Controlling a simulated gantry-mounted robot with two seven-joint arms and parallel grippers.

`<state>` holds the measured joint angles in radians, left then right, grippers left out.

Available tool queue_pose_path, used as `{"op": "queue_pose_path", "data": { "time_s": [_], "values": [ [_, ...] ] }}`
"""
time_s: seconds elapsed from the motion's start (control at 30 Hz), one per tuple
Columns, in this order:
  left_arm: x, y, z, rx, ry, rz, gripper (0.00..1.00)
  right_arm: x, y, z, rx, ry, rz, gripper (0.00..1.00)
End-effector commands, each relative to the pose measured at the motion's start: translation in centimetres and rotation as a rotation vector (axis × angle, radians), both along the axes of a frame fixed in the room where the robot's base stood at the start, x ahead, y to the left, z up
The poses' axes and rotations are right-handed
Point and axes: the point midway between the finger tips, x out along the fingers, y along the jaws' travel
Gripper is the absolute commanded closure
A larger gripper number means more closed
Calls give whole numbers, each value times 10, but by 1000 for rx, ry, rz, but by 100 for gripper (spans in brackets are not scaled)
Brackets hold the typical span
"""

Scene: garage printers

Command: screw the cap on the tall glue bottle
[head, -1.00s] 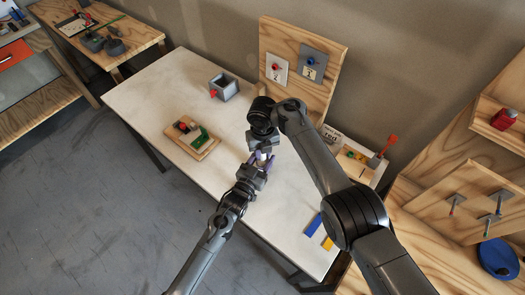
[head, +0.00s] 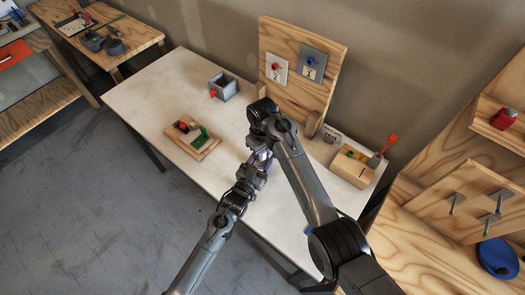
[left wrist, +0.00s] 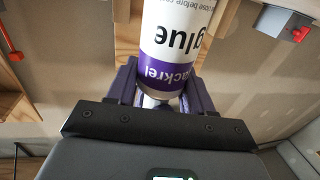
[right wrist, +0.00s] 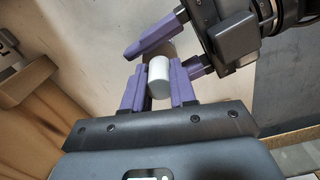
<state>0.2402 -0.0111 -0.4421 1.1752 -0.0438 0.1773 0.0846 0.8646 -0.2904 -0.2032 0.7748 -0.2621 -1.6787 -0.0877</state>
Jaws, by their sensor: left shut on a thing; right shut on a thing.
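The tall glue bottle, white with a purple band and the word "glue", fills the top of the left wrist view (left wrist: 172,40). My left gripper (head: 254,168) is shut on it, one finger on each side. My right gripper (right wrist: 157,84) is shut on a small white cylinder, the cap (right wrist: 160,77), seen in the right wrist view. The left gripper's fingers also show there, just above the cap. In the head view my right gripper (head: 260,152) is directly over the left one, above the table. Whether cap and bottle touch is hidden.
The white table (head: 150,95) bears a wooden tray with coloured blocks (head: 192,137), a grey open box (head: 223,88) and a wooden box (head: 352,166) at the right. A wooden board (head: 298,93) with two switch plates stands at the back. The table's left part is clear.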

Motion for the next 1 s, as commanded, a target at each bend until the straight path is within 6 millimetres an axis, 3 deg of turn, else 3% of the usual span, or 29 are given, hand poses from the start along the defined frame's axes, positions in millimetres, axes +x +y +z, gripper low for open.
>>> {"op": "queue_pose_path", "data": {
  "time_s": [0.17,0.2,0.33,0.67,1.0],
  "values": [
    [0,0,-1,0,1,1,100,0,0,0,-1,1,-40,100],
    [0,0,-1,0,1,1,100,0,0,0,-1,1,-39,69],
    [0,0,-1,0,1,1,100,0,0,0,0,0,-37,50],
    [0,0,0,0,1,1,100,0,0,2,0,-1,-34,48],
    [0,0,-1,0,1,0,100,0,1,37,0,-1,-33,48]
  ]
}}
